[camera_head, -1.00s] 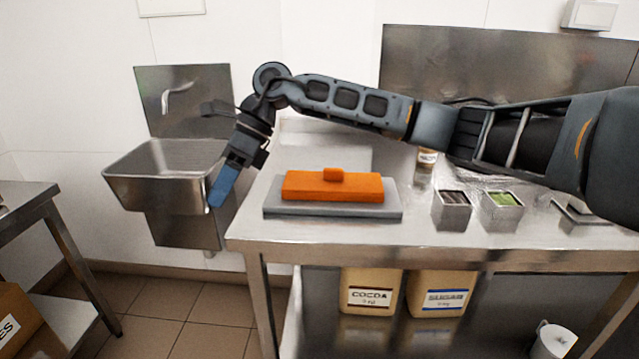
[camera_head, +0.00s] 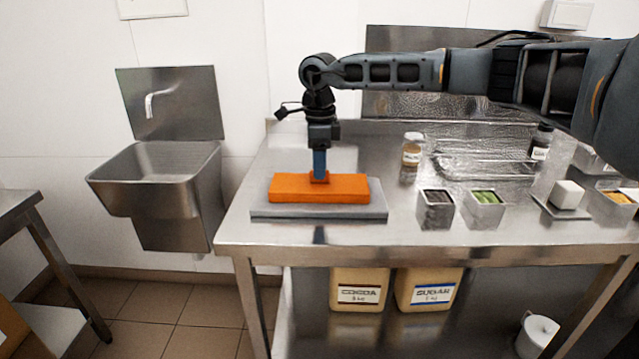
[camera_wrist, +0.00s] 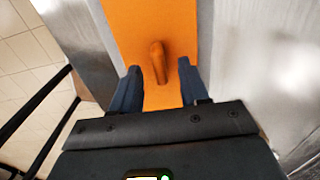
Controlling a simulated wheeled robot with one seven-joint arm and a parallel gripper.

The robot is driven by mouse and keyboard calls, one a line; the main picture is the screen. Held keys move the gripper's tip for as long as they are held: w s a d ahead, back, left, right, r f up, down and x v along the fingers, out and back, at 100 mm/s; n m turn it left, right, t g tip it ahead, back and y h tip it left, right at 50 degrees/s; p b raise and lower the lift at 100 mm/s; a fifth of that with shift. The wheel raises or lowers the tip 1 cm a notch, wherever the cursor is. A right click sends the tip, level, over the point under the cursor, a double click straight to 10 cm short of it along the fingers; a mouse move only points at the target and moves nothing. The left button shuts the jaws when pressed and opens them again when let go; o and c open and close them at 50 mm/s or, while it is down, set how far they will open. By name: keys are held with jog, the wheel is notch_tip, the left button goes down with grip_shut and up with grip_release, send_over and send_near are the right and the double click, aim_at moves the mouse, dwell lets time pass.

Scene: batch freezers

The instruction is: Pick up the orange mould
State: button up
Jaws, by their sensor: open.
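The orange mould (camera_head: 345,190) is a flat slab with a small raised knob on top. It lies on a grey slab (camera_head: 270,213) at the left end of the steel table. In the wrist view the mould (camera_wrist: 122,22) runs up the picture, and its knob (camera_wrist: 158,62) stands between the finger tips. My gripper (camera_head: 319,176) points straight down over the mould's middle, with its blue fingers at the knob. In the wrist view my gripper (camera_wrist: 158,68) is open, one finger on each side of the knob, with gaps showing. The fingers partly hide the knob in the head view.
Two small steel tubs, one dark-filled (camera_head: 435,208) and one green-filled (camera_head: 485,209), stand right of the mould. A jar (camera_head: 412,150) stands behind. A white block (camera_head: 567,194) sits farther right. A steel sink (camera_head: 160,170) is on the left wall.

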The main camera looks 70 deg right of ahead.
aim_at(319, 182)
jog(key=shift+f, duration=1.15)
grip_shut()
